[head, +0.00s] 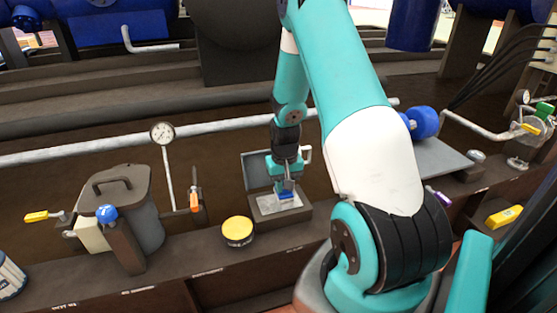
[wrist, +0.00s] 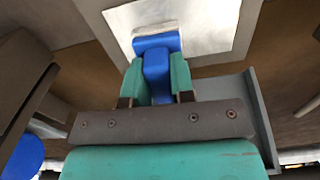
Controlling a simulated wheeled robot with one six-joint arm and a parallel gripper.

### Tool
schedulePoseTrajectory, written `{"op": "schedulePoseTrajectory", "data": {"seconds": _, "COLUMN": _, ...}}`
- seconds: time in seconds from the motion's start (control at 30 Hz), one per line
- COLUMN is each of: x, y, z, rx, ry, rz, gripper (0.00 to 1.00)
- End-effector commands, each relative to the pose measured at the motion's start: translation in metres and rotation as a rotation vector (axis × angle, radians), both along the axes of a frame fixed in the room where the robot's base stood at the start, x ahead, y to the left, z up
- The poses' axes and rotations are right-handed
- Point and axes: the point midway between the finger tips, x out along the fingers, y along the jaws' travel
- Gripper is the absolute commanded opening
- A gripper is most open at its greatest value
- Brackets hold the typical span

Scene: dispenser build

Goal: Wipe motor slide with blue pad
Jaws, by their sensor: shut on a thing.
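My gripper (head: 287,182) is shut on the blue pad (head: 286,196), over an open grey box (head: 265,216) with a light inner surface. In the wrist view the pad (wrist: 157,70) has a narrow grip between the two teal fingers and a wider blue end. That end is over a pale panel (wrist: 208,28); I cannot tell if it touches. A blue motor (head: 422,122) is at the right by a flat grey plate (head: 440,158), which may be the motor slide. My arm partly hides that area.
A yellow-topped tin (head: 237,231) stands left of the box. Further left are a lidded grey bin (head: 135,200), a blue-knobbed lever (head: 107,213), a gauge (head: 162,133) and an orange-handled tool (head: 194,202). A yellow block (head: 503,216) lies at the right.

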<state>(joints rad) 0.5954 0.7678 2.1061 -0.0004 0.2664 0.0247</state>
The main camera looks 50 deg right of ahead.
Motion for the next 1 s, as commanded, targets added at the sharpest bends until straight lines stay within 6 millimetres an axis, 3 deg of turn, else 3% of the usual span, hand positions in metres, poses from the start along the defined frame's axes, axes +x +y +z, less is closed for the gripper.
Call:
{"op": "schedulePoseTrajectory", "data": {"seconds": 0.1, "x": 0.001, "y": 0.003, "z": 0.022, "rx": -0.001, "ry": -0.002, "rz": 0.003, "gripper": 0.0}}
{"op": "schedulePoseTrajectory", "data": {"seconds": 0.7, "x": 0.005, "y": 0.01, "z": 0.074, "rx": 0.001, "ry": 0.001, "rz": 0.016, "gripper": 0.0}}
{"op": "schedulePoseTrajectory", "data": {"seconds": 1.0, "x": 0.005, "y": 0.011, "z": 0.08, "rx": 0.001, "ry": 0.001, "rz": 0.018, "gripper": 0.0}}
